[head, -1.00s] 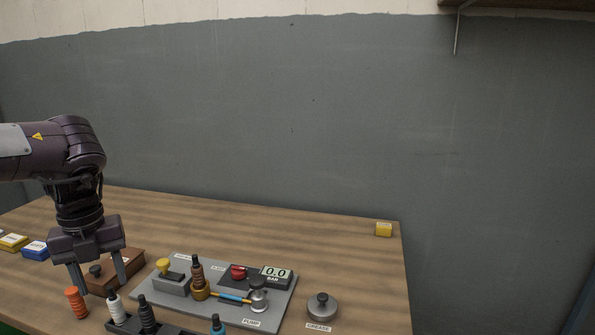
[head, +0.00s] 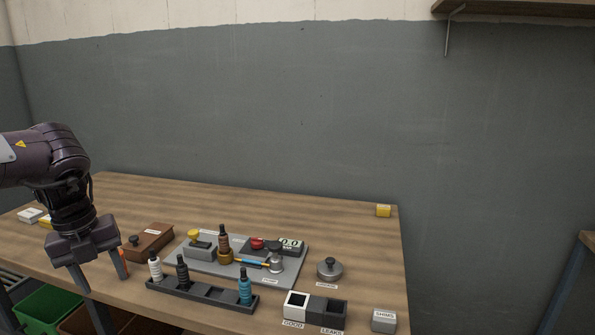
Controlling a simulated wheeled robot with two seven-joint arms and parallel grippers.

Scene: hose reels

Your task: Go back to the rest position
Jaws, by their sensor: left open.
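My left gripper (head: 103,284) hangs at the left of the head view, fingers pointing down and apart, with nothing between them. It is near the table's front left edge, left of the dark rack (head: 203,294). An orange piece (head: 124,262) shows partly behind its right finger. The rack holds a white nozzle (head: 155,267), a black nozzle (head: 183,272) and a blue nozzle (head: 245,287) upright. My right gripper is not in view.
A grey test board (head: 292,262) carries a brown nozzle (head: 224,245), a red knob and a gauge. A brown box (head: 148,245), grease tin (head: 329,269), GOOD bin (head: 296,304), LEAKS bin (head: 327,311) and SHIMS box (head: 383,320) stand around it.

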